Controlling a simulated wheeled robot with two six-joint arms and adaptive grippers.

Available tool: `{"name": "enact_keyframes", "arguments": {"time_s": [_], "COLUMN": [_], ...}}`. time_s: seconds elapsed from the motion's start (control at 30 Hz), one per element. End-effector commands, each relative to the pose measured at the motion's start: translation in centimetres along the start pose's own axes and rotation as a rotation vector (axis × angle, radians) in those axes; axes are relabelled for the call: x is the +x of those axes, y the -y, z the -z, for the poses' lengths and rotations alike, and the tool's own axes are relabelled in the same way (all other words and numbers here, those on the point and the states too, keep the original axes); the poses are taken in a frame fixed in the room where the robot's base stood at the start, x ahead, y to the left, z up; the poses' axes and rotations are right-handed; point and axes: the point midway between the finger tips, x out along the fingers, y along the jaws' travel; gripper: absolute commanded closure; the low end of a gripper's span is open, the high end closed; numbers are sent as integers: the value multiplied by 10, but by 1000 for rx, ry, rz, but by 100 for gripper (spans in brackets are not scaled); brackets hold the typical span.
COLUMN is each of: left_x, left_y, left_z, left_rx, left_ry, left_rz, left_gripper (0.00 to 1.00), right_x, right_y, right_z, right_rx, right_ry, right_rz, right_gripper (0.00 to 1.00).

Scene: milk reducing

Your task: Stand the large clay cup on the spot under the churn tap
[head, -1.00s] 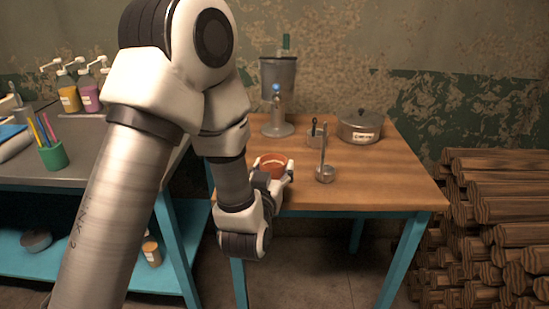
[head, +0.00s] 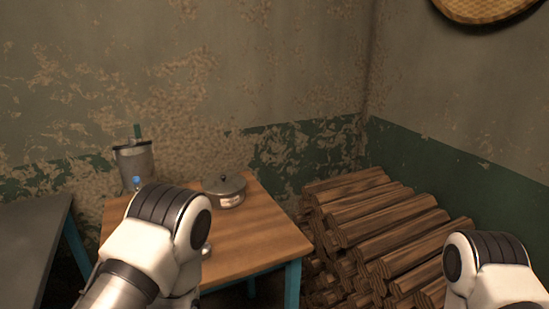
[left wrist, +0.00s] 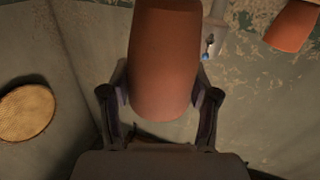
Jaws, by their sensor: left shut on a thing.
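In the left wrist view my left gripper (left wrist: 163,92) is shut on a reddish-brown clay cup (left wrist: 164,50), with one finger on each side of it. The churn (head: 133,165), a grey metal vessel with a blue tap handle (head: 137,183), stands at the back left of the wooden table in the head view. Its blue tap handle also shows beside the cup in the left wrist view (left wrist: 205,56). The spot under the tap is hidden behind my left arm in the head view, as are my left gripper and the cup.
A lidded metal pot (head: 225,191) stands on the wooden table (head: 262,232), right of the churn. Stacked logs (head: 375,225) lie right of the table. A grey table (head: 30,235) is at left. Another reddish-brown object (left wrist: 293,26) shows at upper right in the left wrist view.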

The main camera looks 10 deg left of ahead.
Motion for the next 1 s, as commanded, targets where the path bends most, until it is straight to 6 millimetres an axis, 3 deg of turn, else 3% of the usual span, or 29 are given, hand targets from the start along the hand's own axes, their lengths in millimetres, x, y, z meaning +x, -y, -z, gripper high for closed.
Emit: {"name": "enact_keyframes", "arguments": {"time_s": [0.1, 0.27, 1.0], "left_x": [12, 26, 25], "left_y": [-38, -67, -67], "left_z": [-13, -18, -18], "left_rx": [-1, 0, 1], "left_ry": [3, 6, 10], "left_rz": [-113, -203, -203], "left_gripper": [81, 81, 81], "right_x": [-8, -7, -7], "right_y": [0, 0, 0], "right_z": [0, 0, 0], "right_rx": [0, 0, 0], "right_ry": [0, 0, 0], "right_rz": [0, 0, 0], "right_gripper": [60, 60, 60]}}
